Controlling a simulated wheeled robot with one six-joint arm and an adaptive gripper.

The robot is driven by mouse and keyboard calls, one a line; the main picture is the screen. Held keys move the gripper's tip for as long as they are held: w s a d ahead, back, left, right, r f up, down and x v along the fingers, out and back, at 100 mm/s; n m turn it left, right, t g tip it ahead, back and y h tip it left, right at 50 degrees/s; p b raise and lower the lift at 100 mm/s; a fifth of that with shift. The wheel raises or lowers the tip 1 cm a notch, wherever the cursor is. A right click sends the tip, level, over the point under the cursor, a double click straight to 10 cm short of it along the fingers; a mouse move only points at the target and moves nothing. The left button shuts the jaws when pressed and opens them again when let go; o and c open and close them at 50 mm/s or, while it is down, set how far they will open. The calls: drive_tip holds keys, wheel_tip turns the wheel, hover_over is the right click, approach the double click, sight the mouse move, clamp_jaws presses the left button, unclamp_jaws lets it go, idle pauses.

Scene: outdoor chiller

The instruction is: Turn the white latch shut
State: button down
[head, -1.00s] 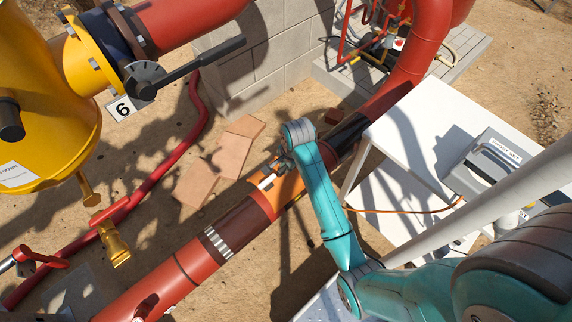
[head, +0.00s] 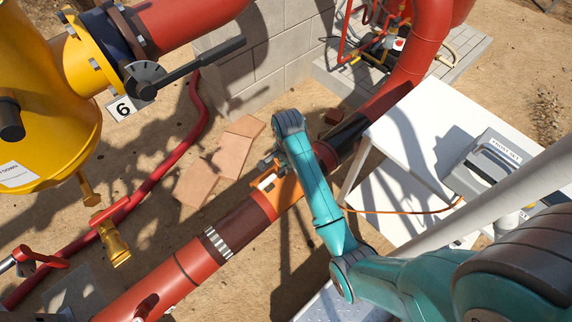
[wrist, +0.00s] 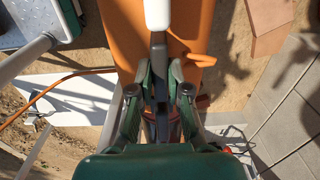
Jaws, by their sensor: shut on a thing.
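The white latch (head: 267,183) sits on the orange section (head: 289,190) of the red pipe. In the wrist view the white latch (wrist: 158,14) points away from me, its white end beyond my fingertips and a narrow grey part running back between them. My gripper (wrist: 160,72) is shut on the latch, its dark green fingers close on both sides of the grey part. In the head view my gripper (head: 268,165) is small and partly hidden by my teal arm. The latch's pivot is hidden.
A white table (head: 430,125) with a grey case (head: 487,160) stands right of the pipe. Loose bricks (head: 235,150) lie on the ground left of it, near a block wall (head: 270,60). A yellow vessel (head: 40,110) with a black-handled valve (head: 190,70) stands at the upper left.

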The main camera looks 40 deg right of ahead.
drive_tip(key=shift+f, duration=1.3)
drive_tip(key=shift+f, duration=1.05)
drive_tip(key=c, duration=0.6)
unclamp_jaws()
drive_tip(key=shift+r, duration=3.5)
